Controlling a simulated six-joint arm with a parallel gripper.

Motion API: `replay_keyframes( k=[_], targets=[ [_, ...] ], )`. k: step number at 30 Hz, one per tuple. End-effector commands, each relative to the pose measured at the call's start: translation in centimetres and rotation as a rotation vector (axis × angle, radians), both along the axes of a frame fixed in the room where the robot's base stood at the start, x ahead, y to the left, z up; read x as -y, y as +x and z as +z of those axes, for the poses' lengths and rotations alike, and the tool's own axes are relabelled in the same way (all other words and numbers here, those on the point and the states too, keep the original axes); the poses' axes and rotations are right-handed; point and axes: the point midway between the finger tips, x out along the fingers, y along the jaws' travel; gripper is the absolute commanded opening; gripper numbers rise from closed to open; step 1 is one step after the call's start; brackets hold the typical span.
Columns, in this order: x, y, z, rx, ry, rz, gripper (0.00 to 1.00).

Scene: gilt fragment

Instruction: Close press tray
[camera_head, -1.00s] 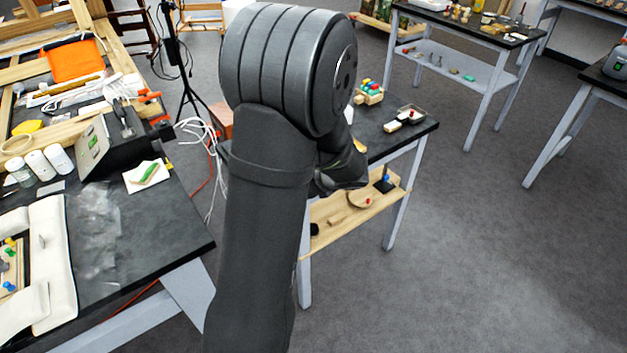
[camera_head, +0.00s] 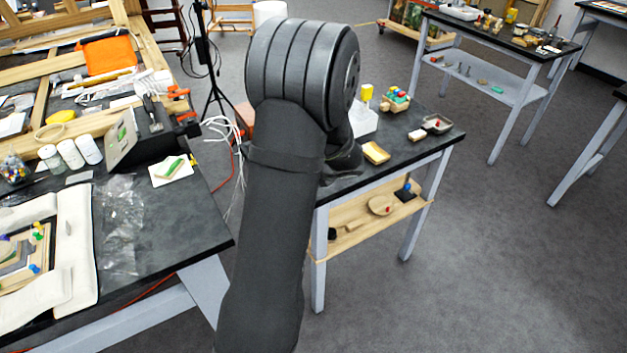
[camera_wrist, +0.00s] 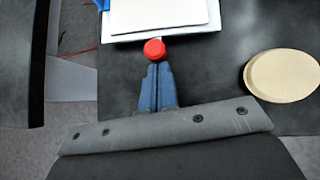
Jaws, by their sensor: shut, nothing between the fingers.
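In the wrist view, a white tray-like block (camera_wrist: 160,17) with a thin blue edge lies on a dark tabletop, cut off by the top of the picture. I cannot tell how far its tray stands out. A round red knob (camera_wrist: 154,48) is at its near side. My gripper (camera_wrist: 156,68) has its blue fingers together, with nothing between them. Their tips are just below the knob in the picture; I cannot tell whether they touch it. In the head view, my arm hides the gripper and the knob.
A beige oval object (camera_wrist: 283,76) lies to the right. In the head view, the middle table (camera_head: 432,142) holds a yellow sponge-like block (camera_head: 376,153), a white object (camera_head: 363,122) and a small dish (camera_head: 437,124). A cluttered workbench (camera_head: 165,215) stands left.

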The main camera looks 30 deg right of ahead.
Motion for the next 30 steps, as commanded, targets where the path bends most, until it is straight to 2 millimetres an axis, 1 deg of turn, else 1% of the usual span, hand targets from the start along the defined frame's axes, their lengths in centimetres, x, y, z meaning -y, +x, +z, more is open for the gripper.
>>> replay_keyframes(
  k=[1, 3, 6, 9, 11, 20, 23, 26, 29, 30],
  targets=[
    [-0.1, 1.5, -0.1, 0.001, -0.001, 0.006, 0.00],
    [-0.1, 3.2, 0.0, 0.001, -0.001, 0.006, 0.00],
    [-0.1, 5.0, 0.0, 0.001, -0.001, 0.004, 0.00],
    [-0.1, 6.0, 0.0, 0.001, -0.001, 0.002, 0.00],
    [-0.1, 6.3, 0.0, 0.002, 0.000, 0.002, 0.00],
    [-0.1, 6.5, 0.2, 0.006, 0.000, 0.001, 0.00],
    [-0.1, 6.3, 0.2, 0.007, 0.000, 0.001, 0.00],
    [0.1, 5.4, 0.2, 0.007, 0.000, -0.002, 0.00],
    [0.4, 3.5, 0.2, 0.004, 0.001, -0.004, 0.00],
    [0.6, 2.5, 0.2, 0.003, 0.001, -0.005, 0.00]
  ],
)
